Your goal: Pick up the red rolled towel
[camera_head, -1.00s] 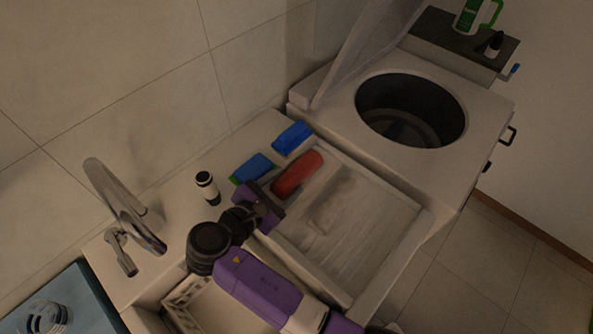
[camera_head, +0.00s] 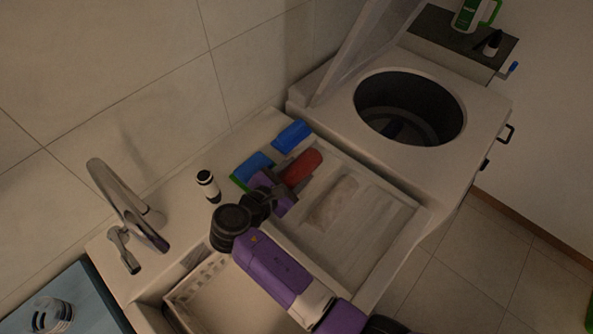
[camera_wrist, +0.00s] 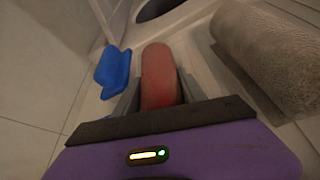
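The red rolled towel (camera_head: 302,167) lies on the ledge at the upper left of the ribbed basin, partly hidden by my gripper in the head view. My gripper (camera_head: 284,184) is at the towel's near end. In the wrist view, the red towel (camera_wrist: 160,72) runs lengthwise between the fingers of my gripper (camera_wrist: 160,95). One finger is on each side of it, and they look spread apart. I cannot tell whether they touch it.
Two blue items (camera_head: 292,136) (camera_head: 254,166) lie close to the left. A beige rolled towel (camera_head: 333,200) lies in the basin and shows large at right in the wrist view (camera_wrist: 268,55). A black-and-white bottle (camera_head: 208,186) and a faucet (camera_head: 125,205) stand left. An open-lidded washer (camera_head: 470,150) stands behind.

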